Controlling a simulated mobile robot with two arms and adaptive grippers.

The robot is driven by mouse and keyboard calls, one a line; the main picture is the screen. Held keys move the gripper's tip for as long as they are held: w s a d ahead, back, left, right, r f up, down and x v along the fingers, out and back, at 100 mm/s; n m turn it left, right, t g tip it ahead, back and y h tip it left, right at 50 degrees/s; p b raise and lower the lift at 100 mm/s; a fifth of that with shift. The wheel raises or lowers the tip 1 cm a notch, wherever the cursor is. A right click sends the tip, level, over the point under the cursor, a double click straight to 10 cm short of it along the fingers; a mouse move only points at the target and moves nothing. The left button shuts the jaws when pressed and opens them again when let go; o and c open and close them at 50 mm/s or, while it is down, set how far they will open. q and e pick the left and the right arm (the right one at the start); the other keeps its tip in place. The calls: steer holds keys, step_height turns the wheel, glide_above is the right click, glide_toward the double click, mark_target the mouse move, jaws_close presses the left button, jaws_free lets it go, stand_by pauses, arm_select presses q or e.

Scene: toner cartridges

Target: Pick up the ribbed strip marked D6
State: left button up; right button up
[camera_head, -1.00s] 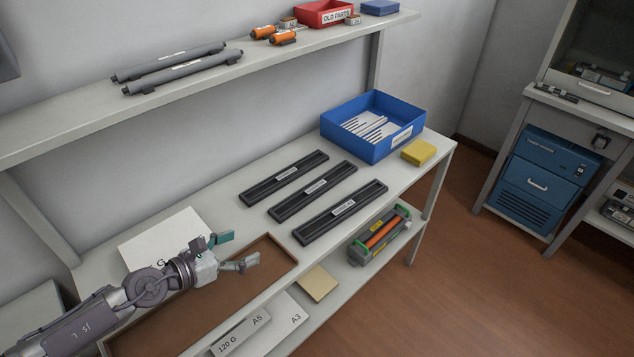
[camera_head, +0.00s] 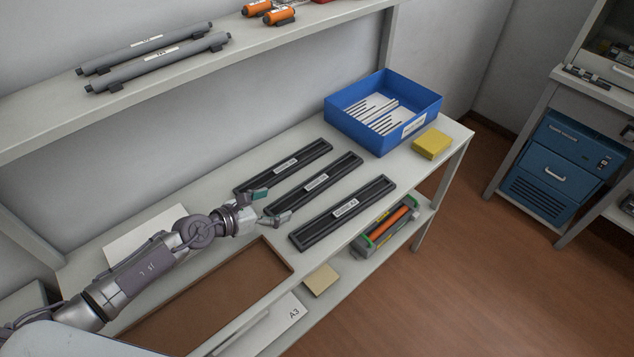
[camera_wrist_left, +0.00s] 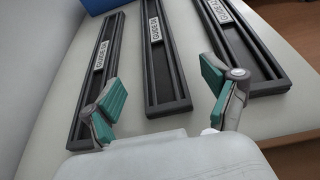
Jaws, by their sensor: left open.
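Three black ribbed strips lie side by side on the bench: a back one (camera_head: 285,166), a middle one (camera_head: 316,183) and a front one (camera_head: 344,212). My left gripper (camera_head: 275,206) is open and empty at the near ends of the back and middle strips. In the left wrist view, the middle strip (camera_wrist_left: 165,70) shows between its spread teal fingers, the back strip (camera_wrist_left: 92,85) lies behind the left finger, and the front strip (camera_wrist_left: 245,55) is at the right. My right gripper is out of view.
A blue bin (camera_head: 383,112) with pale strips and a yellow block (camera_head: 432,143) stand beyond the strips. A shelf (camera_head: 40,130) with grey rollers overhangs the back. A brown recess (camera_head: 215,290) lies in front of the arm. White paper (camera_head: 140,235) lies behind it.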

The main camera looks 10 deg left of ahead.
mark_target(293, 198)
arm_select(q)
steer(key=shift+w+d+f, duration=0.15)
steer(key=shift+w+f, duration=0.05)
steer(key=shift+w, duration=0.1)
steer(key=shift+x, duration=0.85)
steer(key=x, duration=0.3)
steer(key=shift+f, duration=0.15)
steer(key=shift+w+d, duration=0.15)
steer(key=shift+c, duration=1.1)
steer(key=c, duration=1.1)
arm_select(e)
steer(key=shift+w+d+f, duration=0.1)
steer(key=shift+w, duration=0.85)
